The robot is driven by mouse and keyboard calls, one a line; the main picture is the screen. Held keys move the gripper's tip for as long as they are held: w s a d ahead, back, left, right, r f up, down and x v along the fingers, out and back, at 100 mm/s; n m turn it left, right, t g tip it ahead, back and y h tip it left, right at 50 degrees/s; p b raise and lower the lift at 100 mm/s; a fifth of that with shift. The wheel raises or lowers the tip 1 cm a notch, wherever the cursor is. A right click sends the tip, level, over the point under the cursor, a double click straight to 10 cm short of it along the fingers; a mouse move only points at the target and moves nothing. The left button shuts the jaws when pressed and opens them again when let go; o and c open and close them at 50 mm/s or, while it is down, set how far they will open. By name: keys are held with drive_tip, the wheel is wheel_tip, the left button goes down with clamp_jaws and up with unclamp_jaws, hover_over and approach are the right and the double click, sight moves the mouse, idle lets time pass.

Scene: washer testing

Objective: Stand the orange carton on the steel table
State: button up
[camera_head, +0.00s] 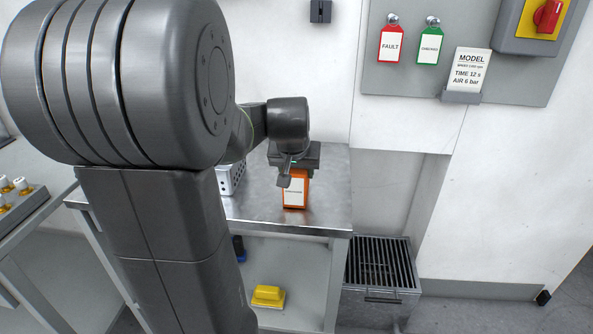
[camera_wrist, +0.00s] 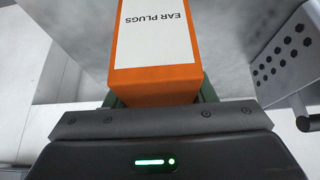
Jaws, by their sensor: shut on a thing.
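The orange carton (camera_head: 295,190) has a white label and is upright at the steel table (camera_head: 326,214), near its front right part. In the wrist view the carton (camera_wrist: 157,74) shows its white label reading "EAR PLUGS". My gripper (camera_head: 291,172) is above the carton and shut on its upper part. The jaws are mostly hidden behind the gripper body in the wrist view. The carton's base looks close to or on the tabletop; I cannot tell whether it touches.
A perforated metal box (camera_head: 231,178) stands on the table left of the carton; it also shows in the wrist view (camera_wrist: 285,60). A yellow object (camera_head: 268,295) lies on the shelf below. A grated bin (camera_head: 380,268) stands right of the table. The tabletop behind the carton is bare.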

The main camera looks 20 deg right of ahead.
drive_tip(key=shift+f, duration=0.25)
drive_tip(key=o, duration=1)
drive_tip(key=shift+r, duration=0.1)
drive_tip(key=shift+r, duration=0.3)
drive_tip(key=p+v, duration=0.1)
drive_tip(key=v, duration=1)
drive_tip(key=shift+s+r+p, duration=0.25)
drive_tip(key=shift+p, duration=0.15)
drive_tip(key=shift+a, duration=0.1)
